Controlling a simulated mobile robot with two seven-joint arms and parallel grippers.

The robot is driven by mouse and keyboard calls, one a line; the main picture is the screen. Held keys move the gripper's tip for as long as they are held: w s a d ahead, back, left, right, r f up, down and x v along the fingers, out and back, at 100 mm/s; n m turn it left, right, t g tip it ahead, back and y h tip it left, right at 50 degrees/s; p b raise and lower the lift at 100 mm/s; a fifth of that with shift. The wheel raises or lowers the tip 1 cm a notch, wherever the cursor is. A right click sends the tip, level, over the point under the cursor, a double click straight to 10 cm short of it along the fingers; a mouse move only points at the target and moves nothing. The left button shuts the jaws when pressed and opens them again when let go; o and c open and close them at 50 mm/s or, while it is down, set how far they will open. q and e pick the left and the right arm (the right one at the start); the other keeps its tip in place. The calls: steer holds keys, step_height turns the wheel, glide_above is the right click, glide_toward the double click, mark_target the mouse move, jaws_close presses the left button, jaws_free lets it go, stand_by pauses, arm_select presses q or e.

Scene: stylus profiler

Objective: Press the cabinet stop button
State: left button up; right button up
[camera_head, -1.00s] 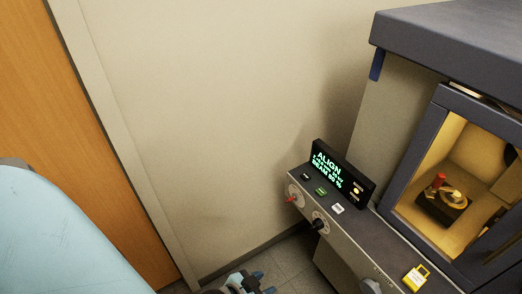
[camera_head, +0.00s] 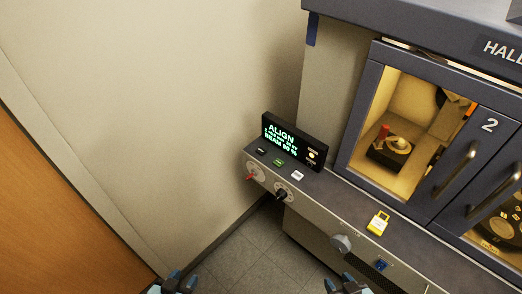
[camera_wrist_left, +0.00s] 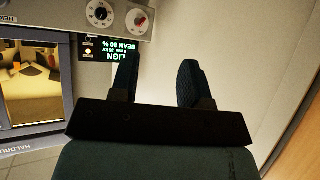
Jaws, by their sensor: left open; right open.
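The cabinet's front ledge (camera_head: 335,200) carries a black button (camera_head: 261,150), a green button (camera_head: 279,162) and a white button (camera_head: 297,175) before a lit ALIGN display (camera_head: 285,143). Which one is the stop button I cannot read. The ledge's front face has a dial with a red pointer (camera_head: 250,177) and a black knob (camera_head: 282,194). My left gripper (camera_head: 180,281) is open and empty at the bottom edge, below and left of the panel. In the left wrist view its spread fingers (camera_wrist_left: 158,80) show near the upside-down display (camera_wrist_left: 108,48). My right gripper (camera_head: 346,284) is open at the bottom edge, partly cut off.
A grey round knob (camera_head: 341,243) and a blue part (camera_head: 381,265) are on the front. Glass doors with handles (camera_head: 455,168) stand behind. The wall (camera_head: 150,90) bounds the left; the floor (camera_head: 240,250) shows clear.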

arm_select(q)
steer(key=shift+s, duration=0.1)
steer(key=shift+s+f, duration=0.1)
steer(key=shift+s, duration=0.1)
jaws_close()
stand_by(1.4)
